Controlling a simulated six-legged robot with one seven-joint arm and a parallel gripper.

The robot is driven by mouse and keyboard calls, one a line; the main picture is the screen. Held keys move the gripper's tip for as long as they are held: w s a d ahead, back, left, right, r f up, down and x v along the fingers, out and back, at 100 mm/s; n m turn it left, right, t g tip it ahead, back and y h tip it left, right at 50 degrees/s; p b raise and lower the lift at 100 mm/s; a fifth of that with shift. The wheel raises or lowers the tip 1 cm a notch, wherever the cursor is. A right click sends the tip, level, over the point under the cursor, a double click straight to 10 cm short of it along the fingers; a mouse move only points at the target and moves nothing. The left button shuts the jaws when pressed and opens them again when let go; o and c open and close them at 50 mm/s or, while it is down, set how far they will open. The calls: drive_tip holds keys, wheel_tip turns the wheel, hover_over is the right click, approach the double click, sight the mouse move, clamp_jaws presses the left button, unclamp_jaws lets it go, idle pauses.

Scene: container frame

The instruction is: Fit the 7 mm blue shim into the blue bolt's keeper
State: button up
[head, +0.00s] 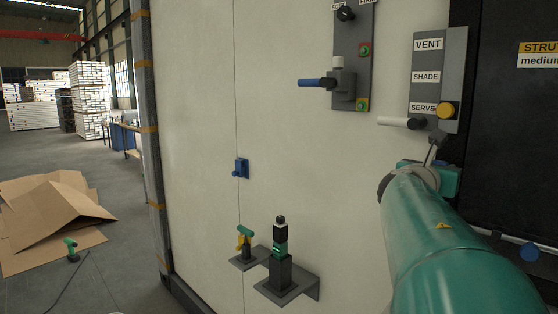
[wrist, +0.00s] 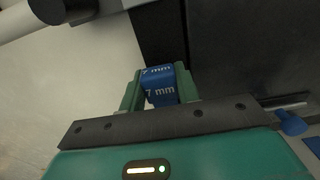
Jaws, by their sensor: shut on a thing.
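The blue shim (wrist: 160,94), marked "7 mm", sits between the two green fingers of my gripper (wrist: 159,84) in the wrist view. My gripper is shut on it. In the head view my arm hides the fingers and the shim. A blue-knobbed bolt (head: 529,251) with a metal rod lies on the dark panel at lower right; its knob also shows in the wrist view (wrist: 291,123), right of my gripper. A small blue fitting (head: 241,168) is on the pale wall's seam. I cannot tell which blue part is the keeper.
A white-handled lever (head: 400,123) is close to my gripper, below the VENT/SHADE panel (head: 426,75). A blue-handled valve (head: 318,82) stands out farther left. Small shelves (head: 287,291) carry tools low on the wall. Cardboard (head: 48,215) lies on the floor.

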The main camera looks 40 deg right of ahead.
drive_tip(key=shift+f, duration=3.1)
idle(0.3)
drive_tip(key=o, duration=1)
drive_tip(key=shift+o, duration=0.2)
drive_tip(key=shift+a, duration=0.1)
